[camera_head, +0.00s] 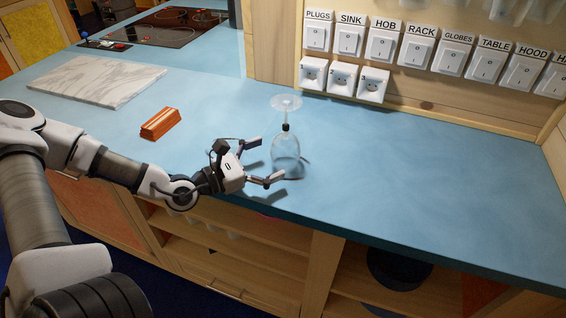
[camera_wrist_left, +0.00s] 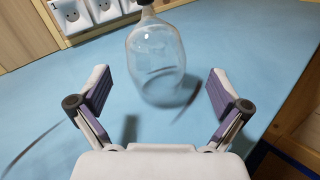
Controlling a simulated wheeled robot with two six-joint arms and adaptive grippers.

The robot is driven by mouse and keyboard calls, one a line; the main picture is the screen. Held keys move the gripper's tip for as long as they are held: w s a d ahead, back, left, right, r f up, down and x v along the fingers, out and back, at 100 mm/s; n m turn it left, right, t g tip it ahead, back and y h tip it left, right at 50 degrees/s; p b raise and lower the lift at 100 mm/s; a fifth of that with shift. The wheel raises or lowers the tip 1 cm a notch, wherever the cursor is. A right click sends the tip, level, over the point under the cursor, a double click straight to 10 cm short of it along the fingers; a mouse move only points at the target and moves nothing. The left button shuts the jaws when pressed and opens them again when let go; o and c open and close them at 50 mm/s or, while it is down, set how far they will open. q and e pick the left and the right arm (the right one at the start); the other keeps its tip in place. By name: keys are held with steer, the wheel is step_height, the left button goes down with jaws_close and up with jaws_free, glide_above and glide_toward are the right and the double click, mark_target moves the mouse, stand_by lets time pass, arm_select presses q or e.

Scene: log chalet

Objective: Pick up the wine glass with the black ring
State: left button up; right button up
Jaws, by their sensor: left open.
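The wine glass (camera_head: 286,148) stands upside down on the blue counter, with its bowl at the bottom and its round foot at the top. A black ring (camera_head: 286,127) sits on its stem just above the bowl. My left gripper (camera_head: 263,161) is open just to the left of the bowl, with its fingers pointing toward it. In the left wrist view the clear bowl (camera_wrist_left: 156,62) lies ahead, beyond the open fingers of the left gripper (camera_wrist_left: 157,92), with nothing between them. The glass's foot is out of that view. My right gripper is not in view.
An orange striped block (camera_head: 160,123) lies on the counter (camera_head: 420,180) to the left of the gripper. A marble board (camera_head: 97,80) and a black hob (camera_head: 165,28) are farther back left. Labelled switches and sockets (camera_head: 343,80) line the wall behind. The counter right of the glass is clear.

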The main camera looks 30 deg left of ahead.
mark_target(287, 149)
arm_select(q)
steer(key=shift+w+d+f+b, duration=0.15)
steer(key=shift+w+b, duration=0.2)
steer(key=shift+b, duration=0.2)
steer(key=b+x, duration=0.2)
steer(key=x, duration=0.2)
steer(key=shift+w+f, duration=0.1)
steer(key=shift+w, duration=0.35)
steer(key=c, duration=0.9)
